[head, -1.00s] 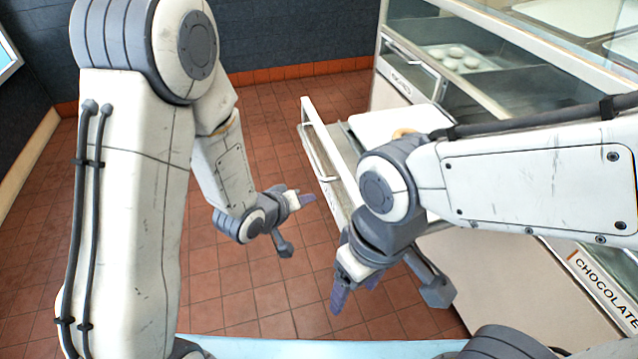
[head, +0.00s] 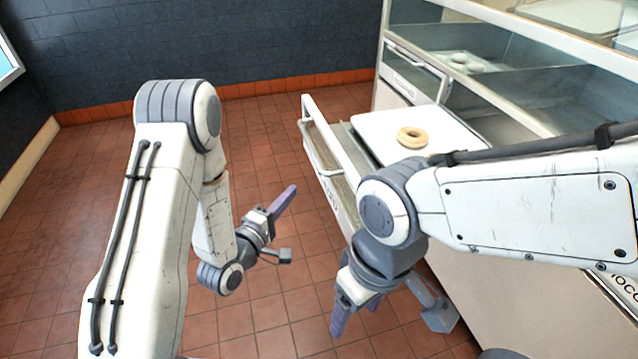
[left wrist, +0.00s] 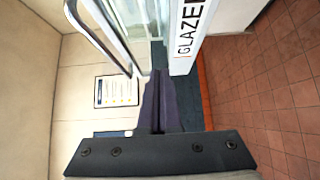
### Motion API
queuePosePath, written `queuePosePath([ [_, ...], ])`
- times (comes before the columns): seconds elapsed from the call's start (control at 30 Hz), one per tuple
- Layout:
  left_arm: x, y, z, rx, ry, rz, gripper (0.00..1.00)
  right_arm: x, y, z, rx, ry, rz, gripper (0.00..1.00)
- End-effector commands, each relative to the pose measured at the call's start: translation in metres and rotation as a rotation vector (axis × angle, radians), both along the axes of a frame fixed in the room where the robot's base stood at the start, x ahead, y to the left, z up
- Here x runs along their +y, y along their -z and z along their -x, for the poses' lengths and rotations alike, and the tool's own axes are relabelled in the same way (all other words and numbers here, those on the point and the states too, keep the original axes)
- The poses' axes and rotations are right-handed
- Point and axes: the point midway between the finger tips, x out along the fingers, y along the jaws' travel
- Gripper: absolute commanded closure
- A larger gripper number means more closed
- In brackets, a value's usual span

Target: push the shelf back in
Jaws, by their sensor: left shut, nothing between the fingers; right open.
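The shelf (head: 347,165) is pulled out of the display case, with its white front and bar handle (head: 318,158) standing out over the floor. A white tray (head: 375,123) with one ring doughnut (head: 412,137) is on it. My left gripper (head: 287,196) is shut and empty, left of the shelf front with a gap between in the picture. In the left wrist view, the shut fingers (left wrist: 158,100) point toward the white front lettered GLAZE (left wrist: 187,40), partly cut off, and its handle (left wrist: 100,40). My right gripper (head: 355,312) is open below the shelf's near end, partly hidden by its wrist.
The glass-fronted case (head: 480,60) fills the right, with more doughnuts (head: 465,62) inside. My right arm crosses in front of it and hides part of the shelf. Red tiled floor (head: 270,135) left of the shelf is clear, up to the dark wall (head: 270,45).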

Motion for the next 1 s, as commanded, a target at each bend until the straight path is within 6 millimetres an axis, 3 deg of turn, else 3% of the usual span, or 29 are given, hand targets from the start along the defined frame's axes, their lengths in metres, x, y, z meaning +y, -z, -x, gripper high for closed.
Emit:
queuePosePath([
  [0.03, -0.002, 0.006, -0.002, -0.006, 0.002, -0.001, 1.0, 0.0, 0.016, 0.0, 0.0, 0.0, 0.0, 0.31],
  [0.5, -0.008, 0.005, -0.013, -0.005, -0.005, 0.003, 1.0, 0.0, 0.084, 0.0, 0.0, 0.0, 0.0, 0.31],
  [0.7, -0.02, 0.005, -0.035, -0.008, -0.003, 0.003, 1.0, 0.0, 0.113, 0.0, 0.0, 0.0, 0.0, 0.31],
  [0.83, -0.032, -0.002, -0.058, -0.001, -0.003, 0.003, 1.0, 0.0, 0.099, 0.0, -0.001, 0.0, -0.001, 0.31],
  [1.0, -0.056, -0.002, -0.065, 0.0, -0.003, 0.002, 1.0, 0.0, 0.098, 0.0, -0.001, 0.0, -0.001, 0.31],
])
